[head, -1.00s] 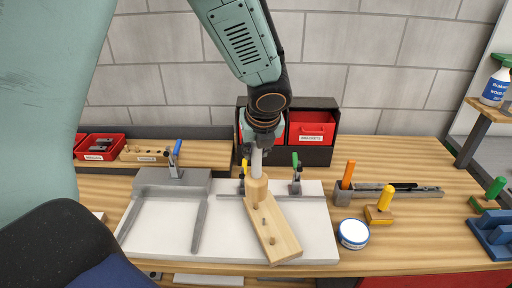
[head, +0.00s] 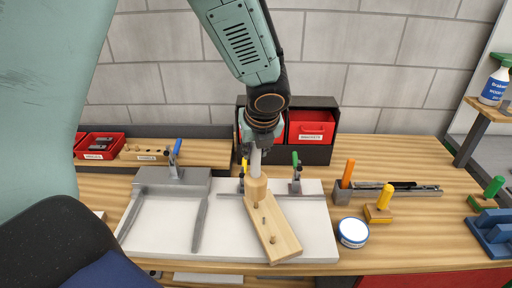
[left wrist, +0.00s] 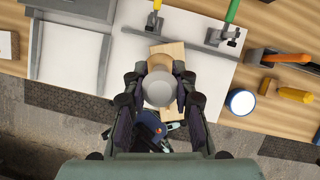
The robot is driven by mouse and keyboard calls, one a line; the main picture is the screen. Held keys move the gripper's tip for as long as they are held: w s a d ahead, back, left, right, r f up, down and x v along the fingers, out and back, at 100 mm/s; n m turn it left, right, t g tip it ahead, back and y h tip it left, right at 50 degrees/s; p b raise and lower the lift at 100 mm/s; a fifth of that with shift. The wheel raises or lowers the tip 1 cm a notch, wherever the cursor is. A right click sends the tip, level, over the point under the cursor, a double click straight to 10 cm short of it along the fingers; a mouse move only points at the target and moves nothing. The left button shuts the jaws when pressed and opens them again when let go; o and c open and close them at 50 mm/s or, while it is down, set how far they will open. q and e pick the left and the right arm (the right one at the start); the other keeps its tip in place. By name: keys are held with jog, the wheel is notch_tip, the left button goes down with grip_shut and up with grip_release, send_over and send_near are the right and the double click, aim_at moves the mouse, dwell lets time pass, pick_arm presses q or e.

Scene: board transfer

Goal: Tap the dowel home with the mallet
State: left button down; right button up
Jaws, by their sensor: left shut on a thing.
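My left gripper (head: 260,138) is shut on the mallet (head: 256,187), which hangs upright with its grey handle up and its wooden head down. Other dowels or holes show along the board. In the left wrist view, the mallet's round grey end (left wrist: 159,88) sits between the fingers and hides most of the head and the dowel. My right gripper is not in view.
The board lies on a white panel (head: 162,238) with clamps at its back edge. To the right are a round blue-white tin (head: 352,232), an orange-handled tool (head: 381,205) and a grey tool rack (head: 410,190). Red bins (head: 311,127) stand behind.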

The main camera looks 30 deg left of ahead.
aim_at(255, 177)
pick_arm(q)
jog(key=shift+s+d+r, duration=0.1)
jog(key=shift+s+r, duration=0.05)
jog(key=shift+f, duration=0.2)
jog(key=f+b, duration=0.2)
jog(key=f, duration=0.1)
jog(key=shift+w, duration=0.3)
jog(key=shift+s+f+b, duration=0.1)
jog(key=shift+f+b, duration=0.05)
jog(key=shift+b, duration=0.25)
jog(key=shift+s+r, duration=0.2)
jog(key=shift+w, duration=0.3)
jog(key=shift+r+p, duration=0.15)
jog(key=shift+p, duration=0.25)
jog(key=shift+s+r+p, duration=0.1)
jog(key=shift+r+p, duration=0.7)
jog(key=shift+r, duration=0.05)
jog(key=shift+s+r, duration=0.1)
jog(key=shift+r, duration=0.1)
jog(key=shift+f, duration=0.1)
